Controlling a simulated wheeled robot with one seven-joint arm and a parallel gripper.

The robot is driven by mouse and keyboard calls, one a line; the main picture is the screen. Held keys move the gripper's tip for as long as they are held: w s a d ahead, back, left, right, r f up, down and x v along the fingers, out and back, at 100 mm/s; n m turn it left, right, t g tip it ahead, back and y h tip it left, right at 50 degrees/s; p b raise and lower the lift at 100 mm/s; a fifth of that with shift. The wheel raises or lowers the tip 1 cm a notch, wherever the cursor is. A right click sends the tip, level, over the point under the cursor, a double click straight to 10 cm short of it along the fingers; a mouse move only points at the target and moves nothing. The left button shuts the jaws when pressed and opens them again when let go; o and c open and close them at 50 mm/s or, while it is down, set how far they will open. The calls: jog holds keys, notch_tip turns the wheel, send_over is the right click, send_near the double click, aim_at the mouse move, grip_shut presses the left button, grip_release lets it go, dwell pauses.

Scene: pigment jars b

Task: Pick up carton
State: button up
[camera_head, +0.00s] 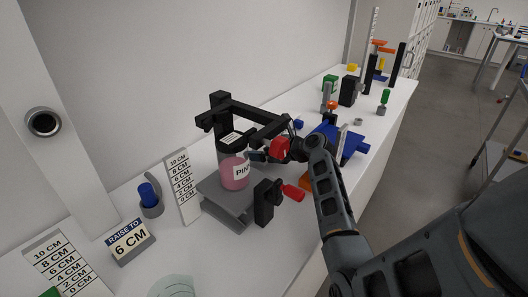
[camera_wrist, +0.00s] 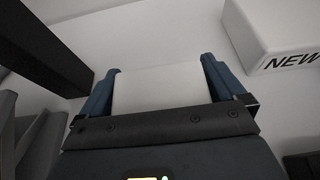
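A plain white block, which I take for the carton (camera_wrist: 160,88), sits between the two blue fingers of my gripper (camera_wrist: 158,82) in the wrist view. Both fingers lie flush against its sides, with no gap showing, so my gripper looks shut on it. Its lower part is hidden by the gripper's dark body. In the head view my gripper (camera_head: 258,156) is small, close to the pink jar (camera_head: 236,174), and no carton can be made out there. I cannot tell whether the block still rests on something.
The jar stands on a grey lift platform (camera_head: 212,190) under a black frame (camera_head: 250,113). A sign (camera_head: 128,242) and a height scale (camera_head: 184,187) stand left. A white box marked NEW (camera_wrist: 280,35) is right of my gripper. Several tools crowd the table's far end.

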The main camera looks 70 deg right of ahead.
jog(key=c, duration=0.6)
jog(key=shift+c, duration=0.2)
